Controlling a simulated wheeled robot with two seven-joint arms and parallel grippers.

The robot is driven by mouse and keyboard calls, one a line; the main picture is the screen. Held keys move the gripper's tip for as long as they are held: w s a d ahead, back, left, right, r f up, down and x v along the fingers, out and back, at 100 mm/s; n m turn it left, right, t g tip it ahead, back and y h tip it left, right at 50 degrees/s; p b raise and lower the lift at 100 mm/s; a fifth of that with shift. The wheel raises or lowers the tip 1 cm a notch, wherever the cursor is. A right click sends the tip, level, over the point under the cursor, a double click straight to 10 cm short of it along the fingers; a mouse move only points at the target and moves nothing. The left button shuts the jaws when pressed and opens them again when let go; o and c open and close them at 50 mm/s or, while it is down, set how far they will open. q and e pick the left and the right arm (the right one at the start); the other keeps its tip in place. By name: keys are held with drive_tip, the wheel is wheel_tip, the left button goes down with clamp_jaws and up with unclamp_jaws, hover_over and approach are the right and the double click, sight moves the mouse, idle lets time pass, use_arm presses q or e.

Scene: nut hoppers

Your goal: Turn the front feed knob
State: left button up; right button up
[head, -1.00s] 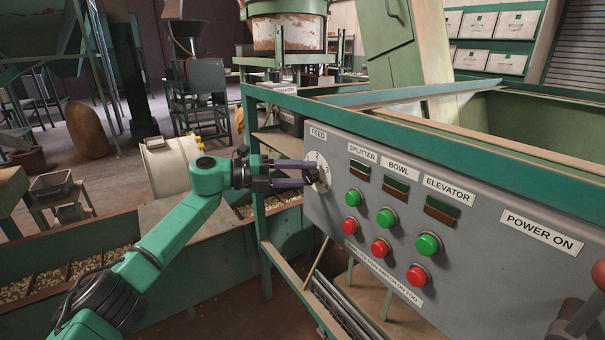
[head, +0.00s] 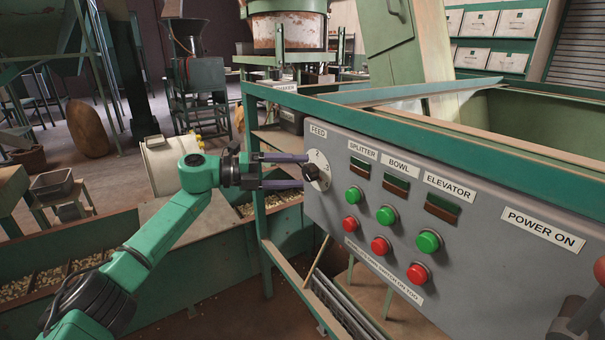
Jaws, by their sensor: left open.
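My left gripper (head: 306,171) is at the left of the dial in the head view. Its two dark fingers are apart, one above and one below the knob's height, with their tips just left of the knob. Nothing is held between them. I cannot tell whether a fingertip touches the dial. My right gripper is not in view.
Green buttons (head: 428,241) and red buttons (head: 417,273) sit on the panel right of the dial. A red-ended lever (head: 590,310) stands at the lower right. A green frame rail (head: 420,138) runs above the panel. Nut-filled troughs (head: 40,280) lie at the lower left.

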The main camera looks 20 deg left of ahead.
use_arm(q)
drive_tip(key=b+v, duration=0.1)
drive_tip(key=v, duration=1.1)
drive_tip(key=shift+a, duration=0.25)
drive_tip(key=shift+f, duration=0.1)
